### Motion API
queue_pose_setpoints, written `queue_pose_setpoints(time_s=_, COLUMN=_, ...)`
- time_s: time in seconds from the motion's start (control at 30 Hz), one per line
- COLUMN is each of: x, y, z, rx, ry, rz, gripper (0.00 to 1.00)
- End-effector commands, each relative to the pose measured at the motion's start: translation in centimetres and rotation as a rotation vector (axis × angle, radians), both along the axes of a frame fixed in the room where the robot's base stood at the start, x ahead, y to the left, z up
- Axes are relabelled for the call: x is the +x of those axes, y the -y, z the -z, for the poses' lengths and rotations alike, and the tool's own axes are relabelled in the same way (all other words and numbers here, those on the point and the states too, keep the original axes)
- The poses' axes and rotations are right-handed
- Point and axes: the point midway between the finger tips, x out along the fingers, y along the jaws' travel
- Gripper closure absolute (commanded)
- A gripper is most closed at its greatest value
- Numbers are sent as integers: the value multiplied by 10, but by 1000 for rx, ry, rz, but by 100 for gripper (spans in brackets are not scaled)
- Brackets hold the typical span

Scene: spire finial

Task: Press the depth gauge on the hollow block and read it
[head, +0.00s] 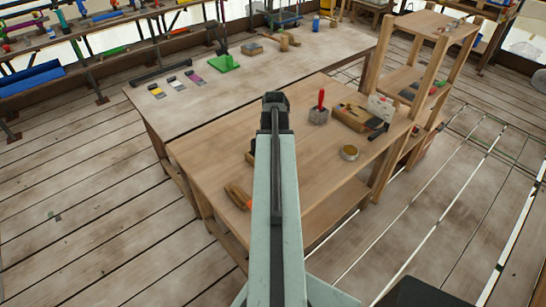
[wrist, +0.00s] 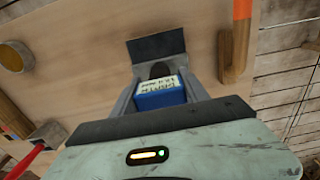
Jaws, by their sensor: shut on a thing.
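In the wrist view my gripper (wrist: 160,84) is shut on a small blue block-shaped thing (wrist: 160,100), which looks like the depth gauge. Its pale face carries dark lettering too small to read surely. A dark rounded part shows just beyond it, and past that a flat dark plate (wrist: 156,46) lies against the wood; I cannot tell if they touch. In the head view my arm's dark end (head: 275,105) is over the near bench, and the jaws and gauge are hidden. I cannot surely pick out the hollow block.
The bench's left part is clear.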

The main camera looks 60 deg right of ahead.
Motion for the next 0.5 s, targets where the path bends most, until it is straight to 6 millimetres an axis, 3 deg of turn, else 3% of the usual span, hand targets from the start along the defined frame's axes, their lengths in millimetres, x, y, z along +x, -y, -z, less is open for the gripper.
queue_pose_setpoints(time_s=0.03, x=0, y=0, z=-10, rx=0, ry=0, rz=0, gripper=96)
queue_pose_setpoints(time_s=0.2, x=0, y=0, z=-26, rx=0, ry=1, rz=0, gripper=96)
queue_pose_setpoints(time_s=0.5, x=0, y=0, z=-25, rx=0, ry=1, rz=0, gripper=96)
